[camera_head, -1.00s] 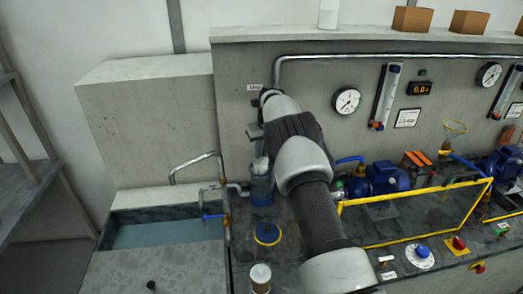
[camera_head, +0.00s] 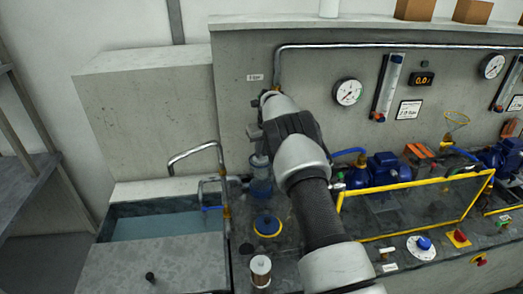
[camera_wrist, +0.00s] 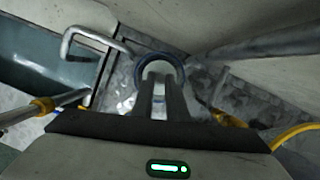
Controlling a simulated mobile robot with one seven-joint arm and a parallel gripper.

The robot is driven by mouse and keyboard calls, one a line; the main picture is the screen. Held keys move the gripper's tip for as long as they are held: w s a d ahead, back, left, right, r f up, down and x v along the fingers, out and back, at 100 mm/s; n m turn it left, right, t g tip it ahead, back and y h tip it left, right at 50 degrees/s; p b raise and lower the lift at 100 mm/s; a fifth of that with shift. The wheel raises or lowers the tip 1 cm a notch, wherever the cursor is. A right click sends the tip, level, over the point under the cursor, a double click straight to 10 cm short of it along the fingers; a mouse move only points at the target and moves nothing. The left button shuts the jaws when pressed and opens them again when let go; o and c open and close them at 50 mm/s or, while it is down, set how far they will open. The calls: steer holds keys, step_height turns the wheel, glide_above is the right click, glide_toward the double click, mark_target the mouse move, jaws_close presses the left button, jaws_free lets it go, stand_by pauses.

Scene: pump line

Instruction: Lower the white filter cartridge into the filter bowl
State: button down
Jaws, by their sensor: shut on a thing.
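The clear blue filter bowl (camera_head: 261,184) stands upright on the bench, left of my arm. In the wrist view its dark round rim (camera_wrist: 139,66) shows just beyond my fingers. My gripper (camera_wrist: 160,88) is directly above the bowl and shut on the white filter cartridge (camera_wrist: 160,68). Only a pale bit of the cartridge shows between the fingertips, inside the outline of the rim. Its lower part seems to be within the bowl, but the depth is hard to tell. In the head view the fingers are mostly hidden by my wrist.
A blue cap with a yellow ring (camera_head: 267,226) lies in front of the bowl. A white-topped cylinder (camera_head: 260,267) stands nearer. Bent pipes (camera_head: 195,155) and a water sink (camera_head: 165,228) are on the left. A yellow-framed guard (camera_head: 415,208) and blue pumps (camera_head: 385,172) are on the right.

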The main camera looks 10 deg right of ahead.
mark_target(261, 158)
steer(key=shift+f+b, duration=0.9)
steer(key=shift+f, duration=0.8)
steer(key=c, duration=1.7)
jaws_free()
steer(key=shift+c, duration=1)
steer(key=shift+r, duration=0.1)
steer(key=shift+r+p, duration=2.6)
steer(key=shift+r, duration=3.3)
